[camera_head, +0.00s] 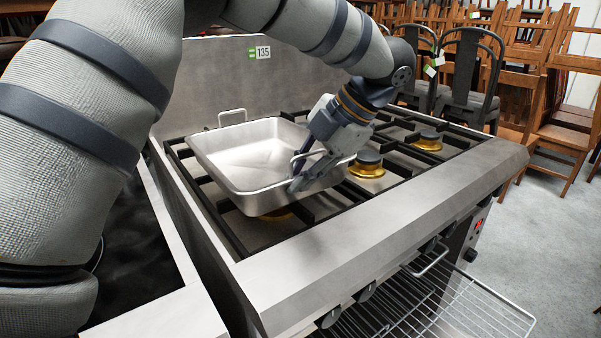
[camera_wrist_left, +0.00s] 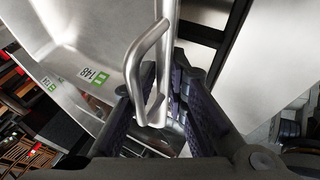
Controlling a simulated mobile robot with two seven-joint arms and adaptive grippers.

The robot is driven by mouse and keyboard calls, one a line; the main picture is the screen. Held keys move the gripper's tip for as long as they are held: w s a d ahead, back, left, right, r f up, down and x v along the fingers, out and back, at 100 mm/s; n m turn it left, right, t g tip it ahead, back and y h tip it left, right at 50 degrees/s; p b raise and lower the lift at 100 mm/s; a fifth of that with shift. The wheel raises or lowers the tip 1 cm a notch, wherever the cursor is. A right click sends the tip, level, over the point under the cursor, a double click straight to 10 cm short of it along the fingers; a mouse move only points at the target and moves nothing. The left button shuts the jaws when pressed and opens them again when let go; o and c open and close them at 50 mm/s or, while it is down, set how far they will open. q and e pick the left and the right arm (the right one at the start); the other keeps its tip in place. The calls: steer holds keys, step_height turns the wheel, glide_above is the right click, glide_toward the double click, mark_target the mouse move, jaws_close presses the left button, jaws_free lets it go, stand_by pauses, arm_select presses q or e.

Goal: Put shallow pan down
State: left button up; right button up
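The shallow pan (camera_head: 262,150) is a square steel pan with a wire handle at its back and another at its front right. It is at the left part of the hob, over the black grates; I cannot tell whether its whole base rests on them. My left gripper (camera_head: 299,172) is at the front-right handle, pointing down. My right gripper is not in view.
The steel cooker (camera_head: 390,195) has black grates, brass burners (camera_head: 366,165) and a tall back panel (camera_head: 215,75). Free burners lie right of the pan. A wire rack (camera_head: 450,305) sticks out below the front. Stacked chairs (camera_head: 560,90) stand at the right.

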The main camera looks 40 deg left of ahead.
arm_select(q)
steer(key=o, duration=0.5)
steer(key=shift+c, duration=0.2)
